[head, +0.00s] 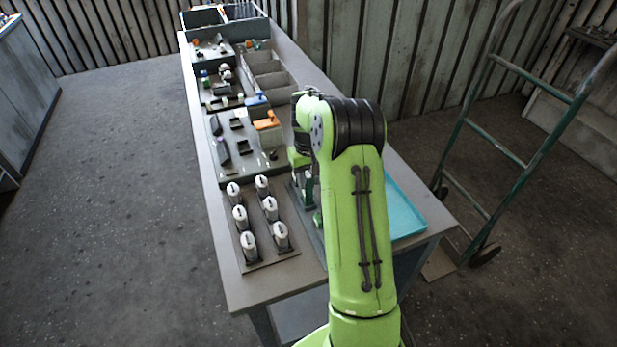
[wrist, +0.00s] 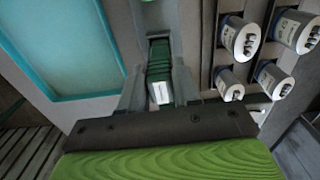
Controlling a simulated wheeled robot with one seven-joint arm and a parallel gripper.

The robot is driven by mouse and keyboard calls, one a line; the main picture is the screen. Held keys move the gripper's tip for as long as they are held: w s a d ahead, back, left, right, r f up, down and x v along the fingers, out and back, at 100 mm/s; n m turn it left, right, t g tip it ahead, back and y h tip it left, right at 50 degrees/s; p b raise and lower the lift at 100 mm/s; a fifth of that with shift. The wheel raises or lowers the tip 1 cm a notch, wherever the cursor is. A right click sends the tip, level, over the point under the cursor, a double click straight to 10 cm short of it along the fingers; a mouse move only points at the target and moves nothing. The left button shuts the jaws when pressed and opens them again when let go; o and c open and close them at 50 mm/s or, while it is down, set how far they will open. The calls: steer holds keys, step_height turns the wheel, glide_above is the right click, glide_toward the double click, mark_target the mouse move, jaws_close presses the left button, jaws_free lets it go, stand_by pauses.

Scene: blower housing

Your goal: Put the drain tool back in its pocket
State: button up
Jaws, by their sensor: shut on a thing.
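My gripper (wrist: 160,92) is shut on a dark green piece with a white label, which I take to be the drain tool (wrist: 160,72). The piece sits between the two grey fingers, and its far end meets or overlaps a grey part beyond it. I cannot tell whether it touches that part or is inside a pocket. In the head view, my arm hides most of the gripper and the tool. Small dark green parts show just left of the arm, but I cannot tell which is the tool. No pocket can be made out clearly.
A turquoise tray (head: 405,205) lies right of my arm; it also shows in the wrist view (wrist: 122,58). Several white cylinders (head: 249,244) stand on a board to the left. Trays and bins with small parts fill the bench behind. A green hand truck (head: 487,205) stands at the right.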

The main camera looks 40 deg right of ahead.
steer(key=shift+f+b, duration=0.4)
steer(key=shift+f, duration=0.3)
steer(key=o, duration=0.9)
steer(key=shift+o, duration=0.2)
step_height(320, 180, up, 16)
steer(key=p, duration=0.2)
steer(key=shift+p, duration=0.3)
steer(key=shift+a+f, duration=0.1)
